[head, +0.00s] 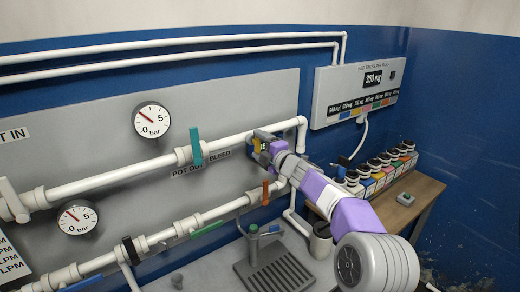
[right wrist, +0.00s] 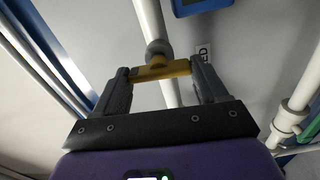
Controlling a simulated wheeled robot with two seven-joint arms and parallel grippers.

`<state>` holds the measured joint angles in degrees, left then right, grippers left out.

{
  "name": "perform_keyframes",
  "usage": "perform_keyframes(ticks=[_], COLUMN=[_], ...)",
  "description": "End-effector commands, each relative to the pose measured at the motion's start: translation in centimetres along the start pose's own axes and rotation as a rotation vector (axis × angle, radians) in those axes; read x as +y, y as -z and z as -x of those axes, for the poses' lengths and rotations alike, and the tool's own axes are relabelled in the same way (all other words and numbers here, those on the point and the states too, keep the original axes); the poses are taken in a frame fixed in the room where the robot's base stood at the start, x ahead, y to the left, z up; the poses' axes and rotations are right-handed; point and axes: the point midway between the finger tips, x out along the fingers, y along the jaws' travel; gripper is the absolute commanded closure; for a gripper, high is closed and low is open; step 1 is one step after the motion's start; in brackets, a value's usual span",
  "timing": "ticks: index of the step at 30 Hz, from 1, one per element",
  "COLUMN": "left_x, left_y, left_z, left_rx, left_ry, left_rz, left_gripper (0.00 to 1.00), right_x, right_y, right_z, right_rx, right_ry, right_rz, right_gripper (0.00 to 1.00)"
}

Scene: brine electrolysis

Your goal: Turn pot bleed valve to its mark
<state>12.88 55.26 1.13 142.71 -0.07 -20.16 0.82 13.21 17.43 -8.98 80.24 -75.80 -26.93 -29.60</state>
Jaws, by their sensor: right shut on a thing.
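The pot bleed valve has a yellow handle (head: 257,146), on the upper white pipe near a label reading BLEED (head: 220,155). My right gripper (head: 263,142) reaches in from the right and is shut on this handle. In the right wrist view the yellow handle (right wrist: 162,71) lies crosswise between the two dark fingers, with a grey valve body (right wrist: 158,50) and white pipe behind it. The valve's mark cannot be made out. My left gripper is not in view.
A teal-handled valve (head: 195,147) sits left on the same pipe; an orange-handled one (head: 265,193) is below my right arm. Two gauges (head: 152,119) are on the panel. A wall box (head: 352,92) reads 300 mg. Several bottles (head: 380,170) stand on a wooden table (head: 412,207) at right.

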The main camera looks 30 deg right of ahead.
Motion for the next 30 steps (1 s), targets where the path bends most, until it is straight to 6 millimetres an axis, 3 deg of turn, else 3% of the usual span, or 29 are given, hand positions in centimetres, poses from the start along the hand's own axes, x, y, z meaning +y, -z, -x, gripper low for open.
perform_keyframes(ticks=[22, 23, 27, 30], left_x=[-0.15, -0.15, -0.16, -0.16], left_y=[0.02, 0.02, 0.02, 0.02], left_z=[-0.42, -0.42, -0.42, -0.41], left_rx=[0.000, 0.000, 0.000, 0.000], left_ry=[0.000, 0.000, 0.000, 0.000], left_rz=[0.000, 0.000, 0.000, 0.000], left_gripper=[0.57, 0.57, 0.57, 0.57], right_x=[-0.18, -0.18, -0.15, -0.12], right_y=[-0.03, -0.03, -0.03, -0.02], right_z=[-0.01, -0.01, -0.01, -0.01], right_rx=[0.000, 0.000, 0.000, 0.000], right_ry=[0.003, 0.003, 0.003, 0.002], right_rz=[0.089, 0.089, 0.088, 0.087], right_gripper=[0.58, 0.25, 0.03, 0.02])
